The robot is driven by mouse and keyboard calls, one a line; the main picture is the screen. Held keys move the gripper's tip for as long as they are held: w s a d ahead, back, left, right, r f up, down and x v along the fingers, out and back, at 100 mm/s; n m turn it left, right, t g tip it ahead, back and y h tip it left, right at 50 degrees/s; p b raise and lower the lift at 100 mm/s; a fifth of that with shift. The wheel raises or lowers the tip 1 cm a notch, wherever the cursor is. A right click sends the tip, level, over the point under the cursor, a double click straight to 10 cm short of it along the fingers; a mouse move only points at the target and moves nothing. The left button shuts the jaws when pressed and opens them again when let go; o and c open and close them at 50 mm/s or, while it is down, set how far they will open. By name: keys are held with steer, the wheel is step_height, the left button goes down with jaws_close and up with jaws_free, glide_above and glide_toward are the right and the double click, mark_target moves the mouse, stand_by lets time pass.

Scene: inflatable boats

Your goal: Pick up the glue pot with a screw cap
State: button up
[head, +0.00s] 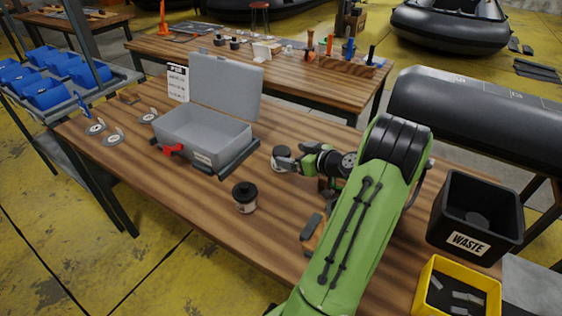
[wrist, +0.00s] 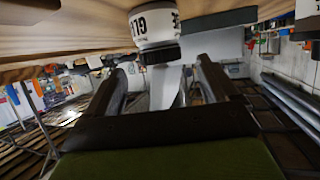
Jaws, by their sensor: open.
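A white pot with a black cap and a dark-lettered label (head: 245,198) stands upright near the table's front edge. A second white pot with a dark top (head: 282,158) stands further back, close to my gripper (head: 288,161) and partly hidden by it. My gripper is open, reaching left low over the table. In the wrist view a white labelled pot with a black cap (wrist: 155,32) appears upside down, just beyond and between the fingertips (wrist: 166,68). No grip on it shows. I cannot tell surely which pot this is.
An open grey case (head: 203,137) with a red latch stands behind and left of the pots. A black waste bin (head: 478,212) and a yellow bin (head: 457,291) are at the right. Small tools lie by my arm.

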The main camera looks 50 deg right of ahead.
mark_target(284, 152)
steer(key=b+x, duration=0.1)
steer(key=x, duration=0.6)
steer(key=shift+w, duration=0.2)
steer(key=c, duration=1.2)
